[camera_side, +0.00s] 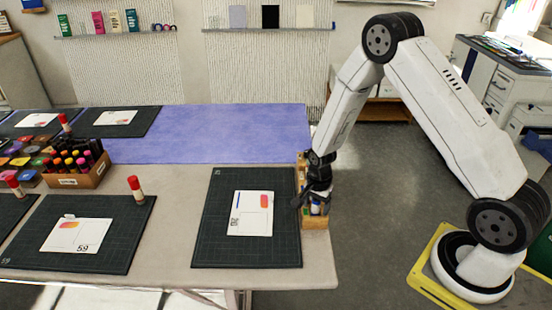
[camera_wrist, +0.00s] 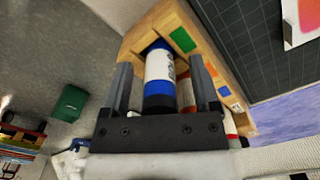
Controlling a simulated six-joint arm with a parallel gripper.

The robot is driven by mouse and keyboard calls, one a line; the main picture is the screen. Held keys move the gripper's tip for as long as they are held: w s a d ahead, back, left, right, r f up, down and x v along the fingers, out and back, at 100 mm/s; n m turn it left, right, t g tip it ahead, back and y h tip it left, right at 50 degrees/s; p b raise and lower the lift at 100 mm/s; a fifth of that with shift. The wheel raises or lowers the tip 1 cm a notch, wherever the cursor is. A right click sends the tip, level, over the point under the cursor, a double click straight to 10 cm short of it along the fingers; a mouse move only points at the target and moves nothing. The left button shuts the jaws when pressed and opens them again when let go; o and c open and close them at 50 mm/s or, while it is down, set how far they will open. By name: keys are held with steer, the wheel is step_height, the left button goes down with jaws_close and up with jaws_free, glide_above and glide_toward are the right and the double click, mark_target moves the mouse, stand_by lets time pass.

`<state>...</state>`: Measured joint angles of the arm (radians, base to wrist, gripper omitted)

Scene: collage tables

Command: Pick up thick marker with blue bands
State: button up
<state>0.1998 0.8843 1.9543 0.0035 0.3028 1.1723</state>
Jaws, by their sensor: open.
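The thick marker with blue bands (camera_wrist: 159,66) has a white body, a blue band and a dark end in the wrist view. It stands in a wooden holder (camera_wrist: 219,62) with coloured squares on its rim. My gripper (camera_wrist: 162,80) is open, one finger on each side of the marker; I cannot tell whether they touch it. Other markers (camera_wrist: 186,92) beside it are partly hidden by the right finger. In the side view, my gripper (camera_side: 316,196) is down at the holder (camera_side: 314,222) on the table's right edge, hiding most of its contents.
A dark cutting mat (camera_side: 212,220) with a white card (camera_side: 251,212) lies left of the holder. A wooden box of markers (camera_side: 82,178) and another mat (camera_side: 130,235) are farther left. Floor lies right of the edge.

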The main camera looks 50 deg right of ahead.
steer(key=shift+c, duration=0.2)
jaws_close()
steer(key=shift+r, duration=0.1)
steer(key=shift+r, duration=1.1)
steer(key=s+a+r, duration=0.2)
steer(key=s+r, duration=0.8)
steer(key=s, duration=0.4)
steer(key=shift+r, duration=0.3)
steer(key=shift+a, duration=0.1)
steer(key=shift+w, duration=0.15)
